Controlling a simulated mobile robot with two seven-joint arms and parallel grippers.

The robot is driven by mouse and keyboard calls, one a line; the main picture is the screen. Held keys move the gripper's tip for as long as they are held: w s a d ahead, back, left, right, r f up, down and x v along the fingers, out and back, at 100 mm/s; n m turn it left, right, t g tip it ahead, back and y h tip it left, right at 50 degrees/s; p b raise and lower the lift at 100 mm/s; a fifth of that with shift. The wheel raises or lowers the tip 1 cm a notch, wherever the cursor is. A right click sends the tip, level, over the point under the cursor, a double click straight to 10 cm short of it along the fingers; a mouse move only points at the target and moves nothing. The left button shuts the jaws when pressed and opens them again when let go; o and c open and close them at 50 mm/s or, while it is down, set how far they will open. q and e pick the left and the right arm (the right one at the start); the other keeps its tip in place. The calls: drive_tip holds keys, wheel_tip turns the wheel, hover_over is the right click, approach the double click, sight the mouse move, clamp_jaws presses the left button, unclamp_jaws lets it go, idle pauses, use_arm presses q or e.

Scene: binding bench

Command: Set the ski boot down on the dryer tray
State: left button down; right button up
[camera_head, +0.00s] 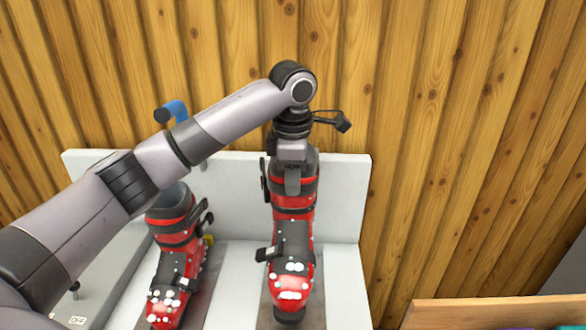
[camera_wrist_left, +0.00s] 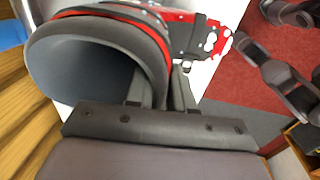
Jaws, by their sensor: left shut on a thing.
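A red and black ski boot with white spots (camera_head: 294,245) is at the centre of the head view, toe towards me. My left gripper (camera_head: 292,178) is shut on the wall of its cuff. In the left wrist view the boot's dark cuff (camera_wrist_left: 145,38) opens to the left, and the gripper's fingers (camera_wrist_left: 158,92) clasp its rim. A grey tray strip (camera_head: 316,315) shows under the boot; I cannot tell whether the sole touches it. My right gripper is not in the head view.
A second, similar boot (camera_head: 172,265) stands on the left. A white back panel (camera_head: 340,200) rises behind the boots against a wooden wall (camera_head: 460,180). A blue object (camera_head: 176,110) shows behind my left arm. A wooden edge (camera_head: 490,312) is at lower right.

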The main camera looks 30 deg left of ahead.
sight(294, 221)
use_arm(q)
drive_tip(key=shift+w+f, duration=0.1)
drive_tip(key=shift+f, duration=5.85)
